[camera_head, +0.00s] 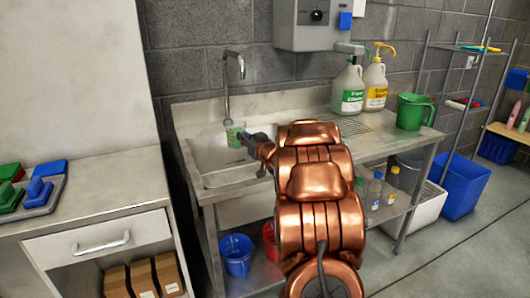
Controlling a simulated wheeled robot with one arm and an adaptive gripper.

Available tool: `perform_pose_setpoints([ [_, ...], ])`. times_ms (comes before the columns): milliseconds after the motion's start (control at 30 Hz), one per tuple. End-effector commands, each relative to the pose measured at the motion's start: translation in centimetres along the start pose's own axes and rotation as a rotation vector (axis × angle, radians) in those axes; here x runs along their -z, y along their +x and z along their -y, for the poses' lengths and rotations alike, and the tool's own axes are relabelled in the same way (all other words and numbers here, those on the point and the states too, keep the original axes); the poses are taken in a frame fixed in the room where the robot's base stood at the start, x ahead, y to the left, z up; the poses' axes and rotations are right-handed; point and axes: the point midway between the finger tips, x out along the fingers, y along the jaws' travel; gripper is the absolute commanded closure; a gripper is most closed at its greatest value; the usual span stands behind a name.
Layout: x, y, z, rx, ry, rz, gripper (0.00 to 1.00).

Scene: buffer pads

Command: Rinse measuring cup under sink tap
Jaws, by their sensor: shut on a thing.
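The measuring cup (234,134) is small, pale and greenish. It is in the sink area below the curved metal tap (228,85), near the spout's line. My gripper (245,137) is shut on the cup from its right side. My copper-coloured arm hides part of the gripper and the front of the counter. The steel sink basin (215,178) lies under and in front of the cup. I cannot make out water running from the tap.
Two pump jugs (348,90) and a green pitcher (410,112) stand on the counter to the right. A steel cabinet (95,195) with coloured pads stands at the left. Blue (236,256) and red buckets sit below the sink.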

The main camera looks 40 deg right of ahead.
Motion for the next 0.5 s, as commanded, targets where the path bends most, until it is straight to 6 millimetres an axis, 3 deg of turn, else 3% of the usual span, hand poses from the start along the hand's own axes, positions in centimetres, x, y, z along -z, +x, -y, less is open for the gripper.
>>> perform_pose_setpoints([
  [333,1.2,-0.1,-1.2,-0.002,0.154,-0.013,1.00],
  [500,0.7,-0.1,-1.9,-0.002,0.238,-0.021,1.00],
])
